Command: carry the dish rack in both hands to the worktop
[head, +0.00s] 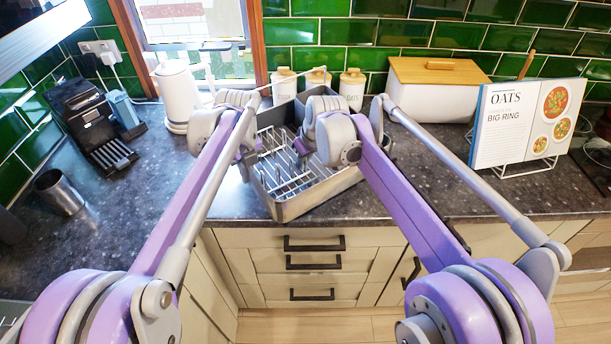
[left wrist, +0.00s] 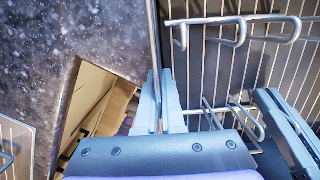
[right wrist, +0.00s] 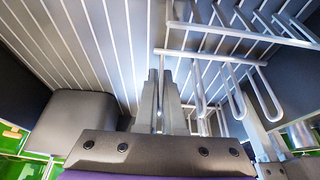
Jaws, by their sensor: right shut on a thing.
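The grey dish rack (head: 322,196) with white wire prongs is at the worktop's front edge, between my two arms. I cannot tell whether it rests on the worktop (head: 420,195). My left gripper (head: 245,152) is at the rack's left side; in the left wrist view its fingers (left wrist: 160,78) are closed together on the thin rim of the rack (left wrist: 225,62). My right gripper (head: 303,148) is at the rack's other side; in the right wrist view its fingers (right wrist: 164,78) are shut on the rack's edge (right wrist: 100,45). My arms hide part of the rack in the head view.
Canisters (head: 352,88) stand behind the rack. A bread bin (head: 435,92) and cookbook (head: 522,122) stand right. Drawers (head: 310,262) lie below; worktop between rack and cookbook is clear.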

